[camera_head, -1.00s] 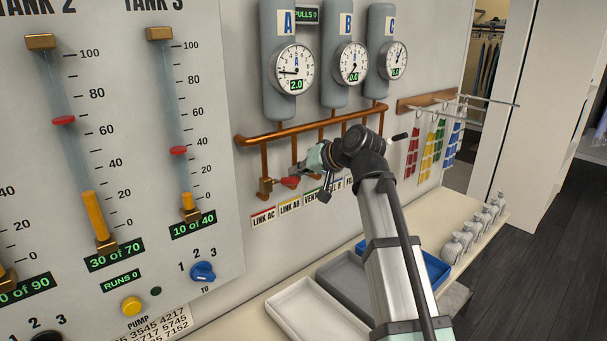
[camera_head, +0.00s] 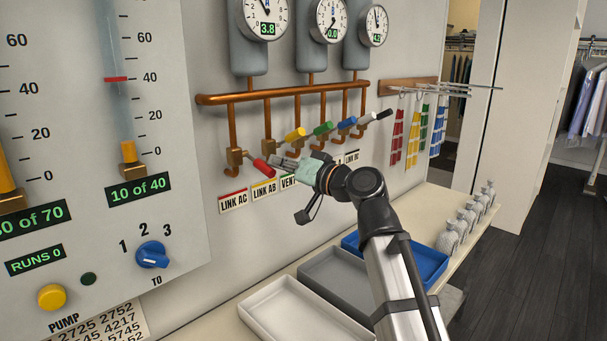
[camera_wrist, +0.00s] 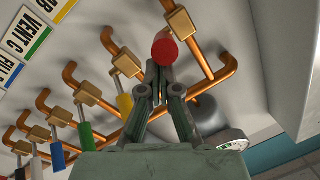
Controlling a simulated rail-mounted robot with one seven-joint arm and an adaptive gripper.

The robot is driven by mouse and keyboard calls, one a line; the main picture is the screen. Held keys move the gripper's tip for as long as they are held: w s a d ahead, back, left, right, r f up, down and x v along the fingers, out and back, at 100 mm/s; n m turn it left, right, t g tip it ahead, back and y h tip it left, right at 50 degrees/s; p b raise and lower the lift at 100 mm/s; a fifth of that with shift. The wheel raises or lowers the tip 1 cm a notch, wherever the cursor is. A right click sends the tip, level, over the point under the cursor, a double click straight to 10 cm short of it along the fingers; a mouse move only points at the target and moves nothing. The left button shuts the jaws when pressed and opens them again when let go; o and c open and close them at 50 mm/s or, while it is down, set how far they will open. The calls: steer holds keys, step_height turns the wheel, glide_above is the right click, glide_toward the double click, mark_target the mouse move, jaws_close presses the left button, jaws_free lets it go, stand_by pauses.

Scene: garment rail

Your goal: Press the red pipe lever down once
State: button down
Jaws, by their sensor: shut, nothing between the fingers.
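The red pipe lever (camera_head: 264,168) sits on the leftmost brass valve (camera_head: 235,158) above the LINK AC label. It slopes down to the right, while the yellow, green and blue levers beside it slope upward. In the wrist view the round red end of the lever (camera_wrist: 164,48) is just beyond my fingertips. My gripper (camera_head: 281,161) is shut and empty, with its tips close beside the lever's end. It also shows shut in the wrist view (camera_wrist: 161,72). I cannot tell whether the tips touch the lever. Gauge A (camera_head: 266,14) reads 3.8.
The yellow lever (camera_head: 295,134), green lever (camera_head: 323,128) and blue lever (camera_head: 346,123) are close to the right. A copper pipe (camera_head: 290,94) runs above. White (camera_head: 262,325), grey and blue trays lie on the bench below. A tank panel (camera_head: 190,90) stands left.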

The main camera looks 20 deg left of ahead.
steer(key=shift+r, duration=0.2)
steer(key=shift+r, duration=0.1)
steer(key=s+d+r, duration=0.2)
steer(key=d+r, duration=0.1)
steer(key=d, duration=0.8)
steer(key=shift+r+b, duration=0.15)
steer(key=shift+b, duration=0.15)
